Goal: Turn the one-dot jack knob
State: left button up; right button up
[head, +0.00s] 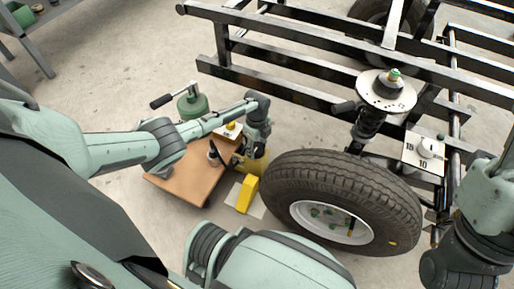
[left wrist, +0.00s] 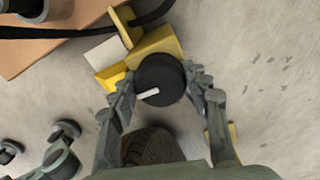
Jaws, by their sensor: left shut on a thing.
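A yellow jack (head: 256,167) stands on the floor just left of the tire. In the left wrist view its yellow body (left wrist: 155,47) carries a round black knob (left wrist: 160,72) with a white pointer line. My left gripper (head: 259,143) reaches down over the jack. In the left wrist view the gripper (left wrist: 160,85) has a finger on each side of the knob and is shut on it. I cannot make out any dots on the jack. My right arm shows at the right edge, but its fingers are out of view.
A tire (head: 345,180) lies close right of the jack, below a spring strut (head: 368,122) and black frame (head: 300,50). A numbered dial plate (head: 410,155) is right.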

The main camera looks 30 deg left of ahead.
aim_at(257, 147)
pick_arm(q)
jog(key=shift+m, duration=0.3)
jog(key=o, duration=1.2)
jog(key=shift+c, duration=0.2)
jog(key=shift+r, duration=0.1)
notch_tip(257, 147, up, 12)
jog(key=shift+s, duration=0.1)
